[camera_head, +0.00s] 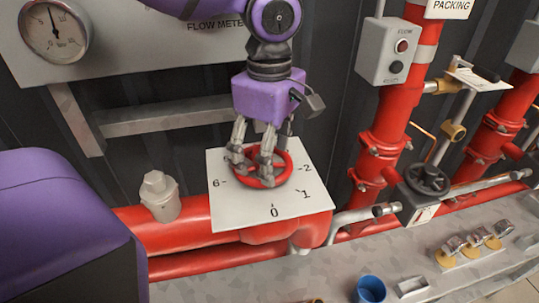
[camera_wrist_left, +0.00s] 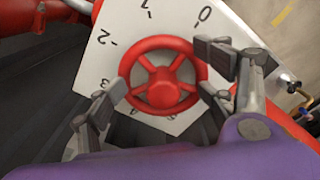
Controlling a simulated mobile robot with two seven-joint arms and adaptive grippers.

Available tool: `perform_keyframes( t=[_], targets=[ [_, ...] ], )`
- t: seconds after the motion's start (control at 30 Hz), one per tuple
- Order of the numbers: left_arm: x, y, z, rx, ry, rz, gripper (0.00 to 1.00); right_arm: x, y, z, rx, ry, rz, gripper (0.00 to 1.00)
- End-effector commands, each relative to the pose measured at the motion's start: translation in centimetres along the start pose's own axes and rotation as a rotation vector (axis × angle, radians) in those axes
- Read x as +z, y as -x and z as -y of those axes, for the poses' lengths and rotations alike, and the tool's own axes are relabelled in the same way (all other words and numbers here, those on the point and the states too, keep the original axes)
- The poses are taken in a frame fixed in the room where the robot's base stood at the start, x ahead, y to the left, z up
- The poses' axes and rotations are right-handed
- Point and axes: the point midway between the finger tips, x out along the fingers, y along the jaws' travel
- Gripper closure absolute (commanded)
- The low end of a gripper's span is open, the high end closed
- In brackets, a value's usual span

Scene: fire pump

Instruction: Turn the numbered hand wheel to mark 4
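The red hand wheel (camera_head: 277,178) sits on a white plate (camera_head: 228,213) numbered around its edge. In the head view, 0 is at the front, 1 and 2 at the right and 6 at the left; the far marks are hidden. The wheel also shows in the left wrist view (camera_wrist_left: 162,91). My left gripper (camera_head: 258,170) points down over the wheel. In the left wrist view its fingers (camera_wrist_left: 162,82) stand on opposite sides of the rim, apparently against it. I cannot make out a pointer on the wheel. My right gripper is not in view.
A grey bolt-like fitting (camera_head: 158,196) stands left of the plate on red piping. Right are a black hand wheel (camera_head: 427,178), a switch box (camera_head: 392,51) and red pipes (camera_head: 384,140). A blue cup (camera_head: 371,288) stands on the grey ledge in front. A pressure gauge (camera_head: 54,30) is upper left.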

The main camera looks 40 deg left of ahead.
Motion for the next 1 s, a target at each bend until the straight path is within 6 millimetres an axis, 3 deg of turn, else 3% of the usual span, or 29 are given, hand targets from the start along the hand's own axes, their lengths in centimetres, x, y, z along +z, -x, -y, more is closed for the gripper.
perform_keyframes(
  t=[0.6,1.0],
  targets=[
    [0.0,6.4,-0.1,0.008,-0.001,0.000,0.27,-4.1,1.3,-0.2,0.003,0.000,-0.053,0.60],
    [0.0,6.7,-0.1,0.004,-0.001,0.000,0.27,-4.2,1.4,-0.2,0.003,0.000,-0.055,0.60]
  ],
)
